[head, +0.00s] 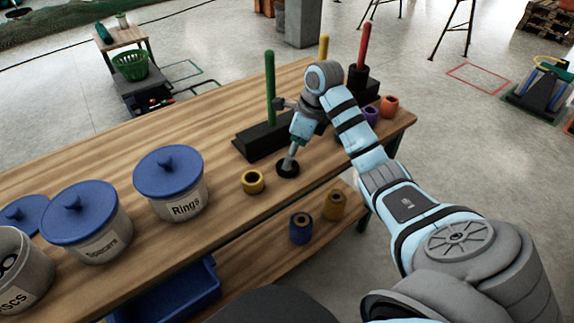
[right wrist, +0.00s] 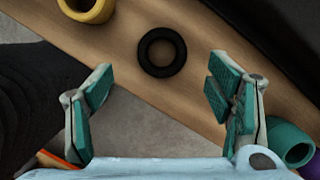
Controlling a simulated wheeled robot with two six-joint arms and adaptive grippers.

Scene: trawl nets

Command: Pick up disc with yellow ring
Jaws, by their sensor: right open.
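A thick yellow ring (head: 253,182) lies on the wooden table near its front edge; it also shows at the top left of the right wrist view (right wrist: 86,10). A black disc with a hole (head: 281,174) lies flat beside it, to the right and apart from it. In the right wrist view the black disc (right wrist: 145,52) lies ahead of my fingers. My right gripper (head: 290,160) points down over the black disc. Its teal-padded fingers (right wrist: 160,88) are spread, with nothing held between them. My left gripper is not in view.
Posts on black bases, one green (head: 270,88) and one red (head: 364,45), stand behind my right arm. A Rings tub (head: 170,185) and other blue-lidded tubs stand at left. Blue (head: 300,230) and orange (head: 335,205) rings sit on the lower shelf. A teal ring (right wrist: 290,143) is near my right finger.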

